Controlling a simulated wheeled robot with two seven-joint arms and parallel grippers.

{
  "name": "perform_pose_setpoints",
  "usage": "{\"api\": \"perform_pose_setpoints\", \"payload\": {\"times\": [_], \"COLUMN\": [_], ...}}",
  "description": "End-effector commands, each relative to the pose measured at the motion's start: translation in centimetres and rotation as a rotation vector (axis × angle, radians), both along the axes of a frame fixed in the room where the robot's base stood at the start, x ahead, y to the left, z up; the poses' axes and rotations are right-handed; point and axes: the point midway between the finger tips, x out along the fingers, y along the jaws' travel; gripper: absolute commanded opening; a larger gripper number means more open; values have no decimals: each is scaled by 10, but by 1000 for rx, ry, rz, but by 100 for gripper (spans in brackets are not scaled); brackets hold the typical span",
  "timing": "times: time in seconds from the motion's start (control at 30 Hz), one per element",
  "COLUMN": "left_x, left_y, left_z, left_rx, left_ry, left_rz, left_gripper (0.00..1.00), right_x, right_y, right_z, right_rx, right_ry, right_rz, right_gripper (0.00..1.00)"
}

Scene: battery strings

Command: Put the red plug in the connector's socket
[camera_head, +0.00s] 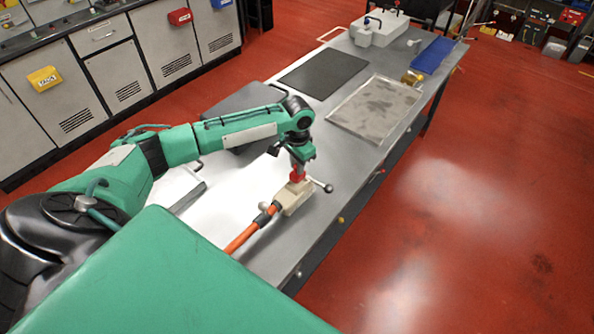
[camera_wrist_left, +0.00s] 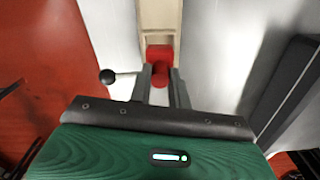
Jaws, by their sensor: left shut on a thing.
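The red plug (camera_head: 297,176) is held upright in my left gripper (camera_head: 298,172), directly over the far end of the beige connector (camera_head: 291,200) on the bench. In the left wrist view the red plug (camera_wrist_left: 160,56) sits between the two grey fingertips (camera_wrist_left: 161,80), which are shut on it. The connector (camera_wrist_left: 160,38) shows just beyond the plug there. The plug's lower end meets the connector's top in the picture; I cannot tell how deep it sits, as the plug and fingers hide the socket. My right gripper is not in view.
An orange cable (camera_head: 244,236) runs from the connector's near end. A lever with a dark ball (camera_head: 328,188) sticks out beside the connector. Further along the metal bench lie a grey tray (camera_head: 338,129), a black mat (camera_head: 322,75) and a white device (camera_head: 378,32).

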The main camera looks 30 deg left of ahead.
Motion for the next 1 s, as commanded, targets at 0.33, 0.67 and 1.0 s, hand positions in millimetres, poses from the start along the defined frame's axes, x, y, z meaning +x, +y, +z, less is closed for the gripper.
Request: {"api": "perform_pose_setpoints", "payload": {"times": [0.33,0.67,1.0], "left_x": [-1,-1,-1], "left_y": [0,0,0], "left_z": [-41,-44,-44], "left_rx": [2,0,0], "left_ry": [2,1,1], "left_rz": [0,0,0], "left_gripper": [0,0,41], "right_x": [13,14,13], "right_y": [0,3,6], "right_z": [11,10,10], "right_rx": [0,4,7], "right_ry": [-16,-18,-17], "right_rz": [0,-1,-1], "right_gripper": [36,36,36]}}
